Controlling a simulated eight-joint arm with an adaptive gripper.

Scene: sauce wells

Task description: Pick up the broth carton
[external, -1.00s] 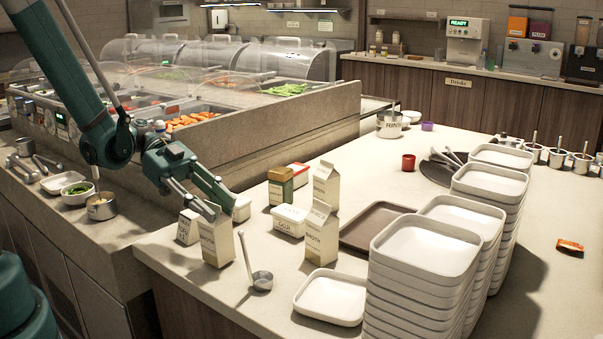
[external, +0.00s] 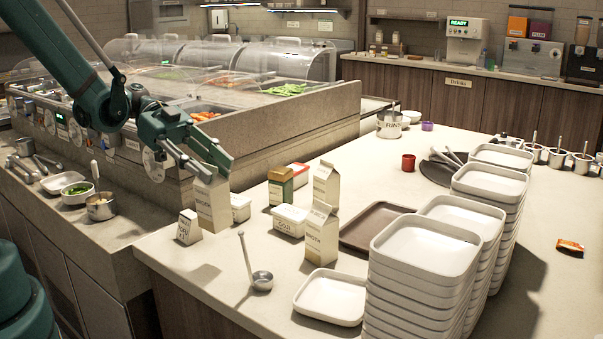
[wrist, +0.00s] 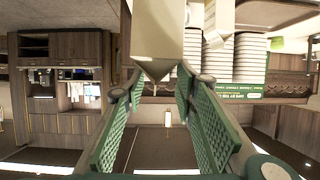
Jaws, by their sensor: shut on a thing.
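My gripper (external: 208,168) is shut on a cream broth carton (external: 213,205) and holds it upright above the counter. In the wrist view the carton (wrist: 158,35) hangs between the two green finger pads, its gabled end toward the camera. Another broth carton (external: 321,236) stands on the counter to the right, and a similar carton (external: 326,185) stands behind it.
An empty white tray (external: 330,297) and tall tray stacks (external: 425,290) fill the front right. The glass-covered food bar (external: 260,125) rises behind the gripper.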

